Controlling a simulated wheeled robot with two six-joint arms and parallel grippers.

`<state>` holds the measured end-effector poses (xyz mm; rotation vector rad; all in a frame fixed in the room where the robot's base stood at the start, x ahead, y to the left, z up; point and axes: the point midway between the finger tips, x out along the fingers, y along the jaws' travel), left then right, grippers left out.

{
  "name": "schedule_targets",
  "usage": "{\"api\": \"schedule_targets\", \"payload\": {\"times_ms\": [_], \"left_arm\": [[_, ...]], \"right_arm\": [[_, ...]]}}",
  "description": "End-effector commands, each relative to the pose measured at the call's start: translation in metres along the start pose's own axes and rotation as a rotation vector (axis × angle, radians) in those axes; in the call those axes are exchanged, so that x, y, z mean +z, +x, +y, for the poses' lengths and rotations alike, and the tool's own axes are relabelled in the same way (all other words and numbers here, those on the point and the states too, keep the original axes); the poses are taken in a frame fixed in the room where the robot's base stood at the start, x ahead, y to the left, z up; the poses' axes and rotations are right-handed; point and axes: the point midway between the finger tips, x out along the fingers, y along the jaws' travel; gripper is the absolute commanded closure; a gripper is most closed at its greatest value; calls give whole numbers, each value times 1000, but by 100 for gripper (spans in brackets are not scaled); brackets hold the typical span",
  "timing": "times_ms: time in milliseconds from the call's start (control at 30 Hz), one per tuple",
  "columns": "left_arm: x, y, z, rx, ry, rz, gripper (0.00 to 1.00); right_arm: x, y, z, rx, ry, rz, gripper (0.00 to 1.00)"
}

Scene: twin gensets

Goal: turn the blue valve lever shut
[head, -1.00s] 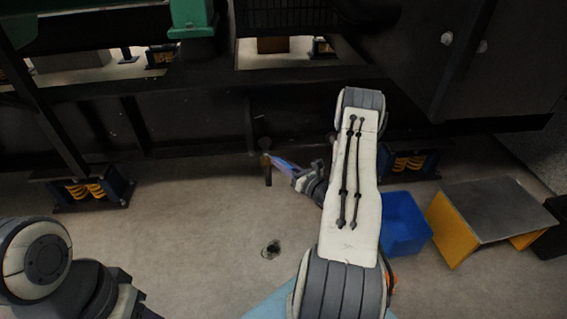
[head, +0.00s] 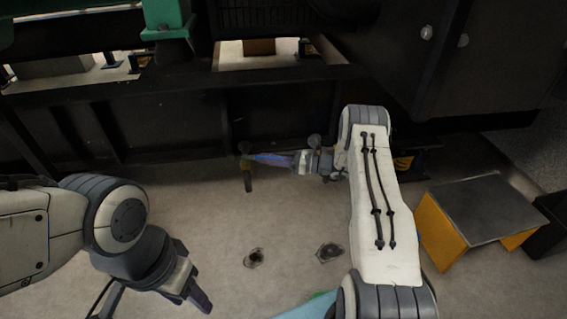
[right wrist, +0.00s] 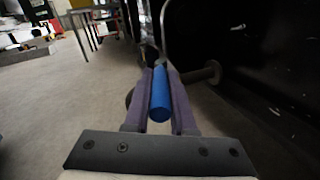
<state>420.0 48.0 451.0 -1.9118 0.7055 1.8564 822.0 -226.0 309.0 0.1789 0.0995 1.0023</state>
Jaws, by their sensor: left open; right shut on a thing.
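The blue valve lever (right wrist: 160,95) lies between the two purple fingers of my right gripper (right wrist: 160,88) in the right wrist view, pointing toward the camera. In the head view my right gripper (head: 272,159) reaches in from the right, shut on the lever, at a brownish valve and pipe stub (head: 247,175) below the dark frame. The fingers mostly hide the lever there. The lever and fingers run roughly level across the picture. My left gripper (head: 199,296) is open and empty, low over the floor at lower left.
A dark genset frame (head: 150,130) runs across the back. A yellow-sided step with a grey top (head: 480,207) stands at right. Two dark floor fittings (head: 254,257) lie on the pale floor.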

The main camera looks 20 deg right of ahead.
Motion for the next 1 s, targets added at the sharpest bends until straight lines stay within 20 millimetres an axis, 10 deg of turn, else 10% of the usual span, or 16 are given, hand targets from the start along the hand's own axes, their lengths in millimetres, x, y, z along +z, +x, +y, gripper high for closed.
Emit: {"api": "schedule_targets", "payload": {"times_ms": [667, 700, 733, 1000], "left_arm": [[0, 6, 0, 0, 0, 0, 50], [0, 6, 0, 0, 0, 0, 50], [0, 6, 0, 0, 0, 0, 50], [0, 6, 0, 0, 0, 0, 50]], "right_arm": [[-2, 11, 3, 84, 4, 18, 100], [-2, 11, 3, 84, 4, 18, 62], [-2, 11, 3, 83, 3, 17, 50], [-1, 7, 2, 78, 1, 15, 47]]}}
